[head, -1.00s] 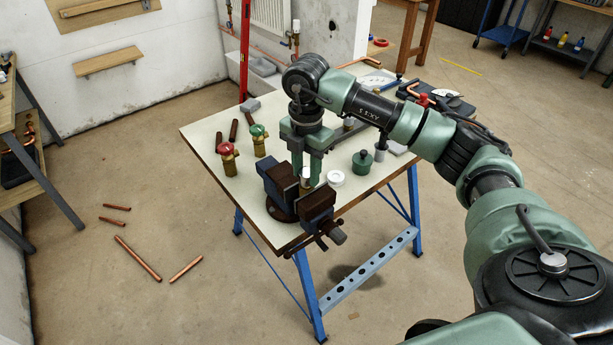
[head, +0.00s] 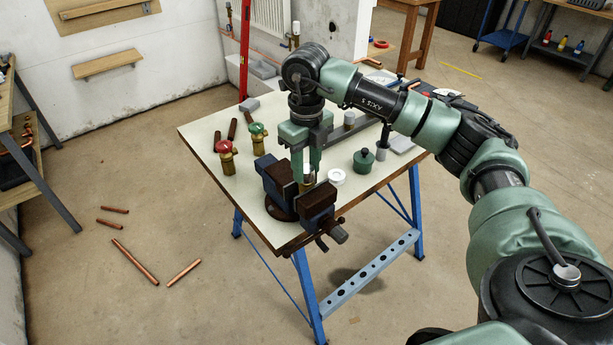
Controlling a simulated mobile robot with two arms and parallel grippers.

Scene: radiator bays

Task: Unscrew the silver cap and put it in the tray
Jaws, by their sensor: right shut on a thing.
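The silver cap (head: 307,169) sits small and pale at the top of a brass fitting (head: 306,184), which stands between the jaws of the blue and brown bench vise (head: 277,177). My right gripper (head: 306,172) points straight down over the vise and is shut on the cap, one finger on each side. The fingers partly hide the cap, and I cannot tell how far its thread is engaged. My left gripper is out of view.
The workbench (head: 203,133) also carries a red-topped valve (head: 227,157), a green-topped valve (head: 258,139), a white ring (head: 337,177) and a green pot (head: 363,162). Copper pipes (head: 135,261) lie on the floor at left. My right arm spans the table's far right side.

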